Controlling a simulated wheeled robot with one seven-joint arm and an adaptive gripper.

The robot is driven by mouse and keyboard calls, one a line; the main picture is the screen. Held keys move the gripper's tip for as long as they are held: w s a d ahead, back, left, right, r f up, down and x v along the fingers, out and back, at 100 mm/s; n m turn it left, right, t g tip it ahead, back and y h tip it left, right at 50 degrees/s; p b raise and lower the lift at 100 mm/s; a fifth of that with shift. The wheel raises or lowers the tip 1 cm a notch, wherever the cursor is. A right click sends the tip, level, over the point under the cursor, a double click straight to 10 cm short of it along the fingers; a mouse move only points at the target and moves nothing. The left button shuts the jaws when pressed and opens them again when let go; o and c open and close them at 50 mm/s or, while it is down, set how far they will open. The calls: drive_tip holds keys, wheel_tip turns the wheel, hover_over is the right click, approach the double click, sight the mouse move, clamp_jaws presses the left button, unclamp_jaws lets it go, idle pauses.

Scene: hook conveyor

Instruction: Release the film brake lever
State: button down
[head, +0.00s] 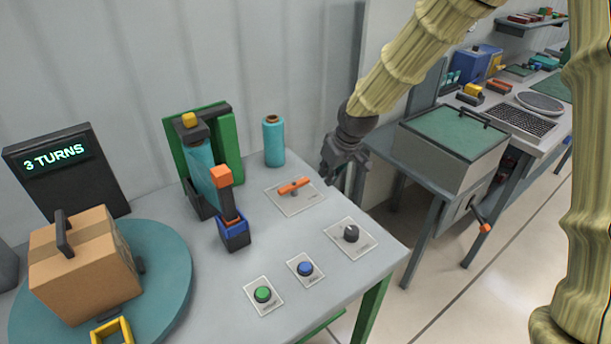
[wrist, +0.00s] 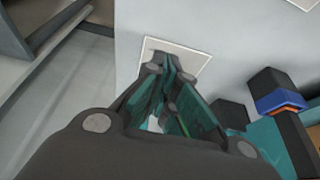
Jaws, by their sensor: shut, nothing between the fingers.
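An orange lever (head: 294,186) lies across a pale plate (head: 290,200) on the grey table, in front of the teal film roll (head: 273,142). I take it to be the film brake lever. My gripper (head: 338,178) is shut and empty, above the table's back right edge, to the right of the lever and apart from it in the head view. In the wrist view my closed fingers (wrist: 168,70) point toward a pale plate (wrist: 190,52). They cover its middle, so I cannot tell which control sits there. The lever is not visible in that view.
A black dial (head: 351,234), a blue button (head: 305,268) and a green button (head: 263,295) stand on the table. A blue clamp (head: 235,233) and film mast are left of the lever. A box (head: 85,262) sits on the teal turntable (head: 172,270). A display (head: 55,160) reads "3 TURNS".

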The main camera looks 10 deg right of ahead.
sight(294, 186)
drive_tip(key=s+r, duration=0.2)
drive_tip(key=s, duration=0.2)
drive_tip(key=w+f, duration=0.1)
drive_tip(key=f, duration=0.1)
drive_tip(key=w+f+p, duration=0.1)
drive_tip(key=w+f, duration=0.1)
drive_tip(key=w+a+f, duration=0.1)
drive_tip(key=f, duration=0.1)
drive_tip(key=shift+w+f, duration=0.25)
drive_tip(key=shift+w, duration=0.15)
drive_tip(key=shift+s+a+f+p, duration=0.15)
drive_tip(key=shift+s+f+p, duration=0.2)
drive_tip(key=shift+s+p, duration=0.1)
drive_tip(key=x, duration=0.3)
drive_tip(key=shift+w, duration=0.25)
drive_tip(key=shift+w+a+f+p, duration=0.15)
drive_tip(key=shift+w+p, duration=0.25)
drive_tip(key=shift+w, duration=0.2)
drive_tip(key=shift+w+a+f+p, duration=0.15)
drive_tip(key=shift+w+p, duration=0.2)
drive_tip(key=shift+w, duration=0.2)
drive_tip(key=shift+w+a+r+p, duration=0.3)
drive_tip(key=shift+w+r, duration=0.05)
drive_tip(key=shift+w+a+f, duration=0.15)
drive_tip(key=shift+w+f, duration=0.1)
drive_tip(key=shift+w, duration=0.35)
